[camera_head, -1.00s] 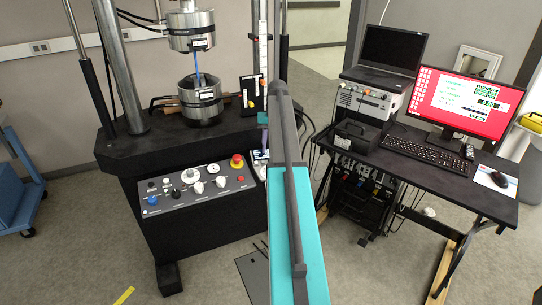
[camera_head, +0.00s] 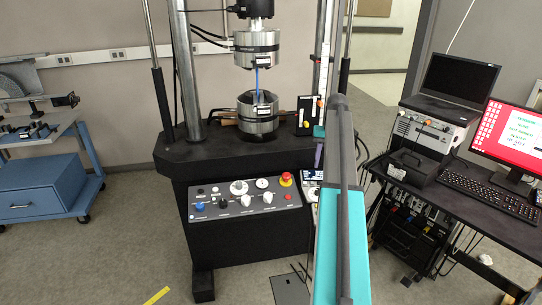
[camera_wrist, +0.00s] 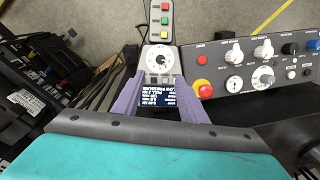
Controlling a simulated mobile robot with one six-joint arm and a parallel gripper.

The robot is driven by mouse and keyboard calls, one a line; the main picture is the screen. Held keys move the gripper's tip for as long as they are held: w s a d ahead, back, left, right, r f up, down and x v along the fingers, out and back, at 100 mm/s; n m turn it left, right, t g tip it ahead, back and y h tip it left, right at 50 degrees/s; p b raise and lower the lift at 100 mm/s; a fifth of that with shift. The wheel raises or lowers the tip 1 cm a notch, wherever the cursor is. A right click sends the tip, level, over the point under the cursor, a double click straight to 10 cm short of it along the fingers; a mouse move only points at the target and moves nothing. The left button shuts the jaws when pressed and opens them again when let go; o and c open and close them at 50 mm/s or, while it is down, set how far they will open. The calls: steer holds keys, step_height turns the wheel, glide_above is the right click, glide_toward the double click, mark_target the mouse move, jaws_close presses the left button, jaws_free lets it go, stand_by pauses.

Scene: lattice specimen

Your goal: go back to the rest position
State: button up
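My gripper (camera_wrist: 156,100) shows in the wrist view as two purple fingers, spread apart with nothing clearly held between them. In the head view my teal and black arm covers most of the gripper; a bit of purple (camera_head: 318,153) shows left of the arm. A thin blue specimen (camera_head: 257,82) stands upright between the upper grip (camera_head: 257,48) and lower grip (camera_head: 250,120) of the testing machine. The gripper is apart from it.
The machine's control panel (camera_head: 245,198) has knobs and a red emergency button (camera_head: 286,179). A desk (camera_head: 460,205) with a laptop (camera_head: 460,78) and red-screened monitor (camera_head: 515,135) stands at right. A blue cart (camera_head: 40,188) stands at left. Floor between cart and machine is clear.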

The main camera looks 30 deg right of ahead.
steer(key=s+a+f+n+g+y, duration=0.1)
steer(key=a+f+n+g, duration=0.15)
steer(key=a+f, duration=2.45)
steer(key=s+a+f+n+g, duration=0.3)
steer(key=s+a+f, duration=1.4)
steer(key=a, duration=0.3)
steer(key=s+a+f+n, duration=0.1)
steer(key=s+a, duration=0.3)
steer(key=s, duration=0.4)
steer(key=s+a+f+n+g+h, duration=0.1)
steer(key=s+a+f, duration=0.3)
steer(key=s, duration=0.4)
steer(key=shift+s+a+f, duration=0.2)
steer(key=shift+s, duration=0.2)
steer(key=shift+n, duration=0.25)
steer(key=shift+c, duration=0.3)
